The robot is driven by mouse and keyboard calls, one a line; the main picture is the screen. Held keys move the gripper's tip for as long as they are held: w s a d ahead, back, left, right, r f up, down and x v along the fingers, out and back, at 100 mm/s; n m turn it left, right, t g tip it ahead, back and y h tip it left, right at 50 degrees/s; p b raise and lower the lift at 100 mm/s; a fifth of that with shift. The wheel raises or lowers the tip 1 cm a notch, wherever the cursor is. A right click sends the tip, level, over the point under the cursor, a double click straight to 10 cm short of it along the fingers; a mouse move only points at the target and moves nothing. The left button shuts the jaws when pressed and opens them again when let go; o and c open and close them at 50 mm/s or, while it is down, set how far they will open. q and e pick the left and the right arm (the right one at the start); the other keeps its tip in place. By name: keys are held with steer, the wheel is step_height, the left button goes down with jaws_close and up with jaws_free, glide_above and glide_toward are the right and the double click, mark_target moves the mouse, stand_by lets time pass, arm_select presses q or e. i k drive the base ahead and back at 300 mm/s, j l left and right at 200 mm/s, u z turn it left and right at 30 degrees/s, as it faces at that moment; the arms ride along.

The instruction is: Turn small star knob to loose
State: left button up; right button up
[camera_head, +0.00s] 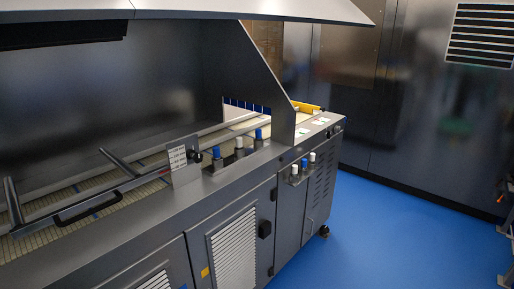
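A small dark knob (195,156) sits beside a plate with a white marked label (178,158) on the guide rail of the conveyor machine. It may be the small star knob, but it is too small to make out its shape or whether it is tight or loose. Neither of my grippers is in the head view, so nothing is seen touching the knob.
The steel machine (150,235) fills the left and middle, under an overhanging hood (250,8). A black handle (88,208) lies at its front edge. Several blue and white capped bottles stand in holders, some (304,168) at the front. Blue floor (390,235) is clear at right.

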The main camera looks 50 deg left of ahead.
mark_target(198, 157)
steer(key=i+l+u, duration=0.1)
steer(key=i+u, duration=0.15)
steer(key=i, duration=0.3)
steer(key=i+l+u, duration=0.3)
steer(key=i, duration=0.3)
steer(key=j, duration=0.1)
